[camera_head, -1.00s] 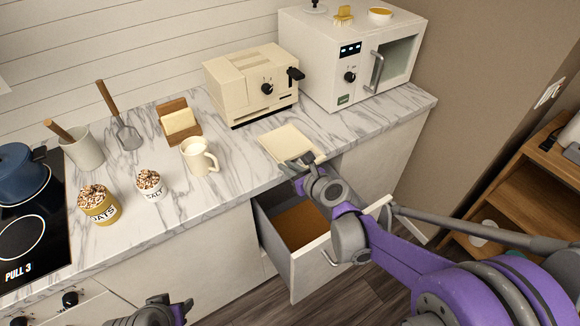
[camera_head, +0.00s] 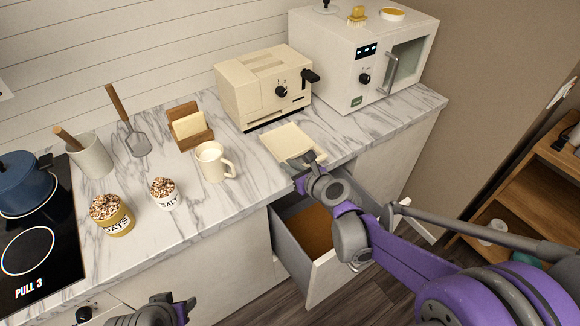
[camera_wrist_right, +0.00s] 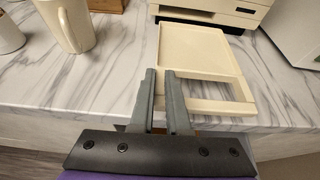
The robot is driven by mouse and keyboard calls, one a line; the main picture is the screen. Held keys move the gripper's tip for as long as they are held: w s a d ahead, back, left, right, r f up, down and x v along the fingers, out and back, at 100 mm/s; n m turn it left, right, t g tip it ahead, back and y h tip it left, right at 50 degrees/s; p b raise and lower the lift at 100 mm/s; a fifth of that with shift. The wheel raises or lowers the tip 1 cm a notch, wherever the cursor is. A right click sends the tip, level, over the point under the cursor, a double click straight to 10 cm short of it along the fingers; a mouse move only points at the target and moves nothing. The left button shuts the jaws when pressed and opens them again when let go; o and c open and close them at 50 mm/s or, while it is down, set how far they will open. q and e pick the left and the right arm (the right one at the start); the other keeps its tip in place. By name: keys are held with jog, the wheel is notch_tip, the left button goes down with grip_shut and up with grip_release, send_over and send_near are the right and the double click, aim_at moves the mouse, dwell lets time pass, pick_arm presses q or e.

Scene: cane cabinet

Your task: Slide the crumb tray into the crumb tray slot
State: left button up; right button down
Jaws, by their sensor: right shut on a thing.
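The cream crumb tray (camera_head: 288,139) lies at about counter height in front of the cream toaster (camera_head: 263,88). In the right wrist view the tray (camera_wrist_right: 195,48) is a flat plate with an open frame handle at its near end. My right gripper (camera_head: 304,163) is shut on the left side bar of that handle; its fingers (camera_wrist_right: 160,75) straddle the bar. The dark slot (camera_head: 282,117) runs low along the toaster's front. The tray's far edge is close to it; I cannot tell if they touch. My left gripper (camera_head: 165,312) is at the bottom edge, its jaws unclear.
A white mug (camera_head: 212,162) stands left of the tray, and a microwave (camera_head: 350,60) stands right of the toaster. An open drawer (camera_head: 310,240) is below my right arm. A napkin holder (camera_head: 190,127), jars and a hob (camera_head: 35,240) are farther left.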

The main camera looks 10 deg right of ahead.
aim_at(270, 149)
jog(key=shift+w+a+b, duration=0.15)
jog(key=shift+w+a, duration=0.2)
jog(key=shift+w, duration=0.5)
jog(key=shift+w+a+b, duration=0.1)
jog(key=shift+w+a, duration=0.2)
jog(key=shift+w, duration=0.6)
jog(key=shift+w+a+b, duration=0.15)
jog(key=shift+w+a, duration=0.2)
jog(key=shift+w, duration=0.5)
jog(key=shift+b, duration=0.4)
jog(key=shift+w+a+b, duration=0.2)
jog(key=shift+w+a, duration=0.5)
jog(key=shift+w, duration=1.25)
jog(key=shift+w+a+b, duration=0.25)
jog(key=shift+w+a, duration=0.4)
jog(key=shift+w, duration=1.25)
jog(key=shift+w+a+b, duration=0.2)
jog(key=shift+w+a, duration=0.5)
jog(key=shift+w, duration=1.25)
